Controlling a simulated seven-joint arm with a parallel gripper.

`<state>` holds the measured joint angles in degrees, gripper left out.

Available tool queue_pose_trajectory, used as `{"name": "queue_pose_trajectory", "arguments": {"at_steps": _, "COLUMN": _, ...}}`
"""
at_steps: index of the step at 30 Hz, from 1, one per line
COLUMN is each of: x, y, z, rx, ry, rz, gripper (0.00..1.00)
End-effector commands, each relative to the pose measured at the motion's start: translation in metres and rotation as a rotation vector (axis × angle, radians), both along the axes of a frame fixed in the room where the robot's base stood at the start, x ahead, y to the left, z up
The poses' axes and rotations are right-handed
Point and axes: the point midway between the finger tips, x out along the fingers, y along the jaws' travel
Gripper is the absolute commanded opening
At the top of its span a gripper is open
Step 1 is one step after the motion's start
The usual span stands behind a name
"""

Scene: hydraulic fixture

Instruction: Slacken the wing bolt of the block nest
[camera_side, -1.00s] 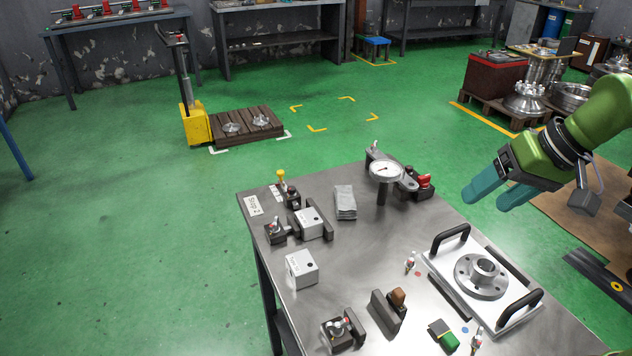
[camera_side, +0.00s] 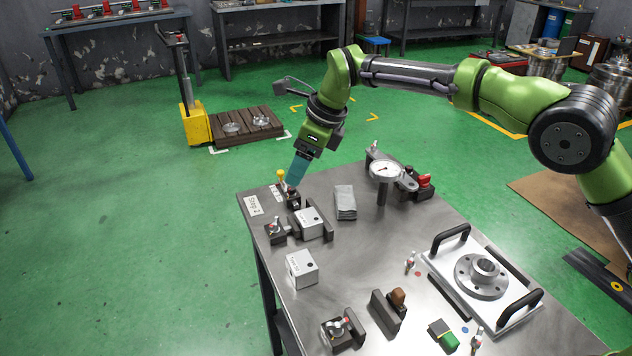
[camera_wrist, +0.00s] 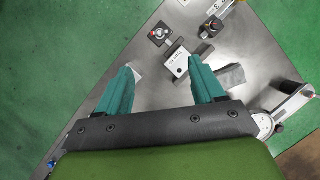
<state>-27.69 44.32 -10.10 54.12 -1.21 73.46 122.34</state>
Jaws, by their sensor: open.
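The block nest's pale grey block (camera_side: 309,223) sits at the table's far left part, against a dark rail (camera_side: 327,220). It also shows in the wrist view (camera_wrist: 182,64). A small dark fixture (camera_side: 276,232) with a silver and red top stands left of the block; it is in the wrist view too (camera_wrist: 160,35). Another dark fixture (camera_side: 293,200) stands behind the block. Which small part is the wing bolt is too small to tell. My gripper (camera_side: 293,184) points down above the rear fixture. In the wrist view its fingers (camera_wrist: 165,68) are apart and empty.
A yellow knob (camera_side: 281,174) stands close beside my fingers. A loose pale block (camera_side: 302,268) lies nearer the front. A flanged plate with handles (camera_side: 482,276) is at the front right.

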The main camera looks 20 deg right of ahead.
Motion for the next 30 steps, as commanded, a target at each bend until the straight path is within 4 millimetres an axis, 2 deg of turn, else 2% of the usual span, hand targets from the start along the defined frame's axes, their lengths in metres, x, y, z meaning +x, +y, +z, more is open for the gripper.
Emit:
{"name": "queue_pose_trajectory", "arguments": {"at_steps": 5, "x": 0.000, "y": 0.001, "z": -0.007, "rx": 0.017, "ry": 0.030, "rz": -0.066, "gripper": 0.68}}
{"name": "queue_pose_trajectory", "arguments": {"at_steps": 8, "x": 0.003, "y": 0.005, "z": -0.019, "rx": 0.016, "ry": 0.031, "rz": -0.065, "gripper": 0.68}}
{"name": "queue_pose_trajectory", "arguments": {"at_steps": 24, "x": 0.032, "y": 0.037, "z": -0.124, "rx": 0.016, "ry": 0.029, "rz": -0.063, "gripper": 0.68}}
{"name": "queue_pose_trajectory", "arguments": {"at_steps": 30, "x": 0.039, "y": 0.045, "z": -0.149, "rx": 0.017, "ry": 0.027, "rz": -0.064, "gripper": 0.68}}
